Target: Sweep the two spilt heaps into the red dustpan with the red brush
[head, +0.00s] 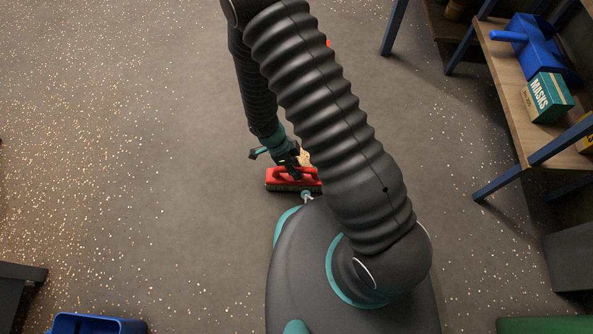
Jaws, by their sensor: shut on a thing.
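The red brush (292,178) is low over or on the grey floor, just in front of my base. My gripper (289,167) is shut on its top from above. Whether the bristles touch the floor cannot be told. A small pale heap (304,158) shows right behind the brush, partly hidden by my gripper and arm. A small red patch (328,43) shows at the right edge of my arm farther back; it may be part of the red dustpan, which is otherwise hidden. A second heap is not clearly seen.
A wooden shelf (508,95) on blue legs stands at the right. It bears a blue dustpan (538,50) and a masks box (548,97). A blue bin (95,323) is at the lower left, a green object (545,325) at the lower right. The speckled floor left of my arm is open.

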